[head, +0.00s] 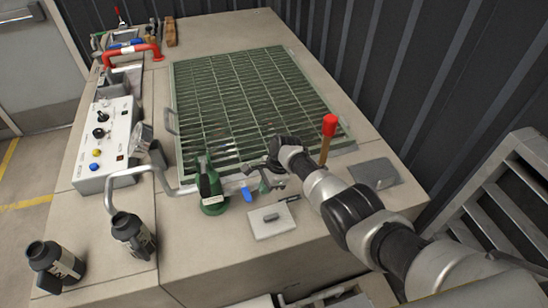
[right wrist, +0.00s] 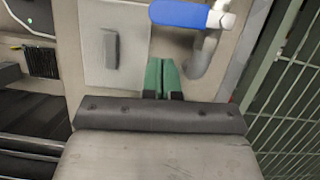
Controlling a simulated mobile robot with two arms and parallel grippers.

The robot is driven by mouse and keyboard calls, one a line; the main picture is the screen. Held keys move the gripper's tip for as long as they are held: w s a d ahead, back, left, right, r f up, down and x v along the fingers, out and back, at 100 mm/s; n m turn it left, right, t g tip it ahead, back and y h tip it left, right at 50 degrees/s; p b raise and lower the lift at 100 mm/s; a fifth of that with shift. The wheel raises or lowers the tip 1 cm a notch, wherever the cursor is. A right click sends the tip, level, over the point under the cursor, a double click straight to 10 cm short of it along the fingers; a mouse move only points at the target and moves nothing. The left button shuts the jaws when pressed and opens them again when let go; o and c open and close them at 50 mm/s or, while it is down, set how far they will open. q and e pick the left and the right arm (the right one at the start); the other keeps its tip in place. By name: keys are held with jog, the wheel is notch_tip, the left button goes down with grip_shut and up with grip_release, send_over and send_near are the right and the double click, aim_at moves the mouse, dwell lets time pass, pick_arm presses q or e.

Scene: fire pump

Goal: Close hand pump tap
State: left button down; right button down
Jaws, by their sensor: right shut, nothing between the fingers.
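The tap's blue handle (head: 247,194) sits on a metal pipe beside the green hand pump (head: 212,190) in the head view. In the right wrist view the blue handle (right wrist: 178,14) lies across the top, with the pale tap body at its right end and the grey bent pipe (right wrist: 203,55) below. My right gripper (head: 264,186) is just right of the blue handle in the head view. Its green fingertips (right wrist: 161,75) are shut and empty, below the handle in the wrist view and apart from it in the picture. My left gripper is not in view.
A light plate (head: 272,222) with a dark grip lies in front of the tap. A red-topped lever (head: 328,135) stands behind my right arm. A green grating (head: 250,95) covers the back. Two dark bottles (head: 133,235) stand front left, and a switch box (head: 105,140) is left.

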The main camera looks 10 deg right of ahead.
jog(key=v, duration=1)
jog(key=shift+w+d+p, duration=0.2)
jog(key=shift+d+p, duration=0.1)
jog(key=shift+p, duration=0.15)
jog(key=shift+s, duration=0.1)
